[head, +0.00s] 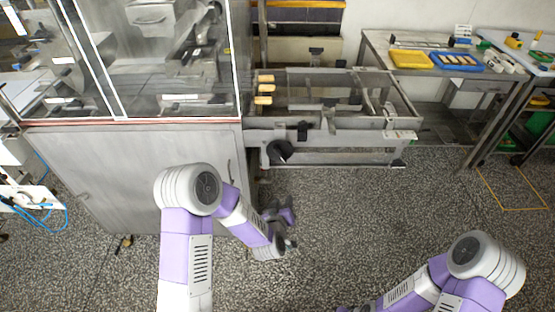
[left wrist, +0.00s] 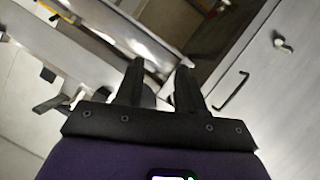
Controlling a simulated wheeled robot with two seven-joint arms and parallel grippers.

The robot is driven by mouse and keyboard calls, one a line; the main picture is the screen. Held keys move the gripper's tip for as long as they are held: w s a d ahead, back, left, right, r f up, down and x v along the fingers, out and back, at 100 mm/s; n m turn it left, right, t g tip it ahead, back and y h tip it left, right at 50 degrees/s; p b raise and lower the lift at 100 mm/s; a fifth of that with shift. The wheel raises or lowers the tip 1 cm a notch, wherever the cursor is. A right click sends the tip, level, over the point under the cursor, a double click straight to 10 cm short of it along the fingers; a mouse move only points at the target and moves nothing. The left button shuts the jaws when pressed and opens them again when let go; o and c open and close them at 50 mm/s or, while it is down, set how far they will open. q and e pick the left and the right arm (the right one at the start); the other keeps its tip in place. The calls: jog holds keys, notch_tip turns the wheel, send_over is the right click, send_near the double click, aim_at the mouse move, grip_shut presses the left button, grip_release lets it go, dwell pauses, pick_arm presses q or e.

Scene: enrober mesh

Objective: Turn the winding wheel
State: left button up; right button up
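The winding wheel (head: 279,151), a dark round wheel, is on the near side of the conveyor frame, just right of the steel cabinet. My left gripper (head: 270,204) is below it in the head view, apart from it in the picture. In the left wrist view the two black fingers (left wrist: 160,66) stand apart with a gap between them and nothing visibly held. A dark rounded shape behind the fingers may be the wheel, mostly hidden. My right arm comes in at the lower right; its hand (head: 348,308) is cut by the bottom edge and its fingers cannot be made out.
The steel cabinet (head: 135,180) with a glazed top stands at left; its dark handle (left wrist: 231,90) shows in the left wrist view. The conveyor frame (head: 345,124) carries several yellowish bars. A table with a yellow tray (head: 411,59) and blue tray (head: 458,61) stands behind right. Speckled floor is clear in front.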

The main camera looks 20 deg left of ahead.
aim_at(278, 154)
pick_arm(q)
jog(key=w+a+r+n+t+y, duration=0.1)
jog(key=w+r+t+y, duration=0.1)
jog(key=r, duration=0.3)
jog(key=w+a+r+n+t+y, duration=0.2)
jog(key=r, duration=0.3)
jog(key=b+x, duration=0.2)
jog(key=x, duration=0.4)
jog(key=shift+w+f, duration=0.15)
jog(key=shift+w, duration=0.2)
grip_shut()
